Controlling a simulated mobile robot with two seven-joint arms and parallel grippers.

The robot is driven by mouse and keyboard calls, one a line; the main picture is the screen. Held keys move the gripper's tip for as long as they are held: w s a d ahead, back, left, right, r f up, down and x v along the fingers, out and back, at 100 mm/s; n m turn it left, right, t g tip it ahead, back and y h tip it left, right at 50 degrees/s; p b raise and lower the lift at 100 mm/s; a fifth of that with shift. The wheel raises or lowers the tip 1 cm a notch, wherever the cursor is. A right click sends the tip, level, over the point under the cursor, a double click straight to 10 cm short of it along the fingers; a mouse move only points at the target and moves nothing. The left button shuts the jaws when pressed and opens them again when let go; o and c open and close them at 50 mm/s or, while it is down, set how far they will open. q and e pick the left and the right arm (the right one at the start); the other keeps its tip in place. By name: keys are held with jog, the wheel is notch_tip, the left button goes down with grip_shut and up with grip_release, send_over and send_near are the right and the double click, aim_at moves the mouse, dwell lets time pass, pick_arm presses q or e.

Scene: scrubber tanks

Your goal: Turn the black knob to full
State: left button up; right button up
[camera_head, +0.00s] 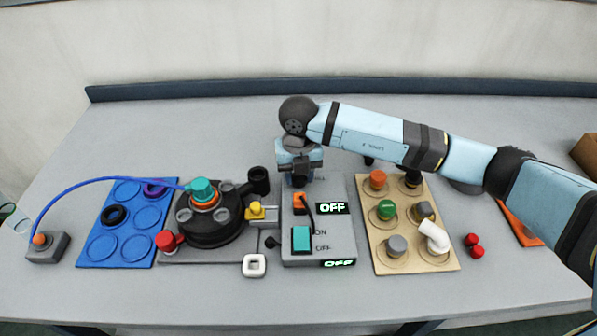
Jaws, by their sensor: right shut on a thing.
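A grey control box (335,225) stands in the middle of the table. It has a teal rocker switch (302,239), an orange part (300,203) with a black cable, and two displays reading OFF (332,208). My right gripper (298,180) points down at the back left of this box, its fingers shut. The black knob seems to be between the fingers; the gripper hides it, so its turn angle cannot be read. My left gripper is out of view.
Left of the box stand a round black tank unit (212,230) with a blue hose and a blue tray (105,245). A beige tray (383,258) with several caps lies to the right. A white square ring (254,274) lies in front. The back of the table is clear.

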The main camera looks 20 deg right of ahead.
jog(key=shift+m+p, duration=0.4)
jog(key=shift+m, duration=1.6)
jog(key=o, duration=0.9)
jog(key=shift+o, duration=0.2)
jog(key=shift+r, duration=0.1)
notch_tip(320, 180, up, 14)
jog(key=shift+f, duration=0.2)
